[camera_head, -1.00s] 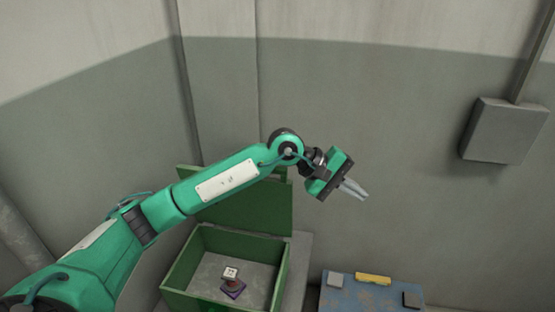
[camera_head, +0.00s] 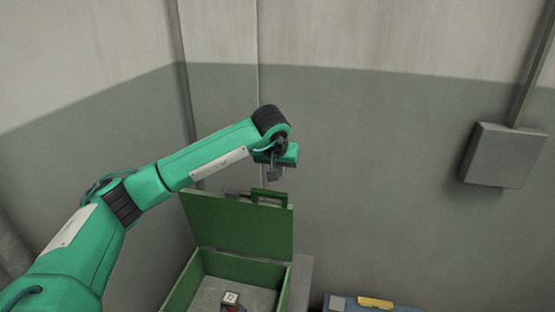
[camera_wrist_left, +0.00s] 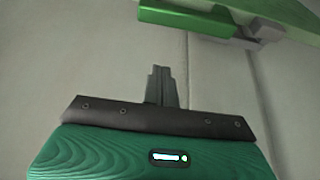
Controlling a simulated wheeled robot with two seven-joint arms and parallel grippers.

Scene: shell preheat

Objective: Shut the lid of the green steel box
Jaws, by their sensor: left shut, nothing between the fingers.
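The green steel box (camera_head: 181,290) stands below the middle of the head view, its front cut off by the lower edge. Its lid (camera_head: 240,226) stands upright at the back, open, with a green handle (camera_head: 270,197) on its top edge. My left gripper (camera_head: 275,174) is above the lid's top edge, near the handle; I cannot tell if it touches. In the left wrist view its fingers (camera_wrist_left: 161,72) are together and empty, and part of the green lid (camera_wrist_left: 190,18) shows above them. My right gripper is not in view.
A small white-topped thing (camera_head: 231,297) lies inside the box. A blue surface with a yellow object (camera_head: 375,302) is at the lower right. A grey wall box (camera_head: 502,155) hangs at the right. Walls close in behind the lid; the space to its right is clear.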

